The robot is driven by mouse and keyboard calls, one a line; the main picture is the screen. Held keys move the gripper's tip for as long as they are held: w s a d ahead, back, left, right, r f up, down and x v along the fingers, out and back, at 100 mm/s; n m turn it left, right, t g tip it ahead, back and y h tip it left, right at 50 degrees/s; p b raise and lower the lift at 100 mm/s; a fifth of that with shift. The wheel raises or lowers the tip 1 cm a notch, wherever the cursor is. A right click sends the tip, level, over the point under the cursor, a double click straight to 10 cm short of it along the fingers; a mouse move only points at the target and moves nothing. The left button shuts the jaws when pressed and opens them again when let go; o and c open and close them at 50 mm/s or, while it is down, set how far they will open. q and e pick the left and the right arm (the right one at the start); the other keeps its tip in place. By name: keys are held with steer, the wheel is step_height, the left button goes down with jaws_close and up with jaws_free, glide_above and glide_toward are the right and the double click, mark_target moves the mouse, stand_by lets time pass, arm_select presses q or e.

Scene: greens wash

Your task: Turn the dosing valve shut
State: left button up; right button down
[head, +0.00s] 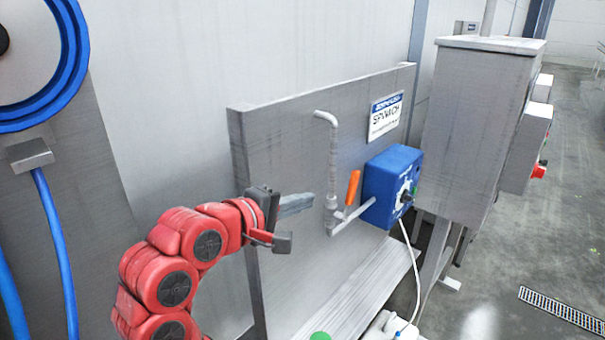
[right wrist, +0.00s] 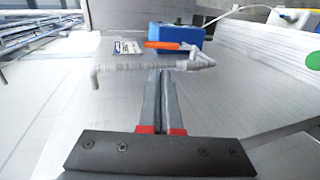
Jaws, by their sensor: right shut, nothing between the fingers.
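The dosing valve's orange lever (head: 352,187) points up from a short pipe section between the grey riser pipe (head: 333,165) and the blue dosing unit (head: 392,185). In the right wrist view the lever (right wrist: 165,45) lies just beyond the grey pipe (right wrist: 140,67). My right gripper (head: 311,198) is shut and empty. Its fingertips are a little left of the riser pipe in the head view, and apart from the lever. In the right wrist view its closed fingers (right wrist: 163,76) point toward the pipe and lever. My left gripper is not in view.
A steel back panel (head: 285,140) stands behind the pipework, with a sign (head: 385,117) on it. A grey cabinet (head: 475,130) stands to the right. A white cable (head: 409,250) hangs below the blue unit. A blue hose reel (head: 75,95) is at the left.

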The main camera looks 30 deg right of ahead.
steer(key=p, duration=0.6)
glide_toward(350, 187)
steer(key=x, duration=0.5)
steer(key=shift+d+r, duration=0.1)
steer(key=shift+d, duration=0.1)
steer(key=shift+w+d+f, duration=0.25)
steer(key=shift+w+d, duration=0.05)
steer(key=shift+d, duration=0.3)
steer(key=shift+w+f, duration=0.1)
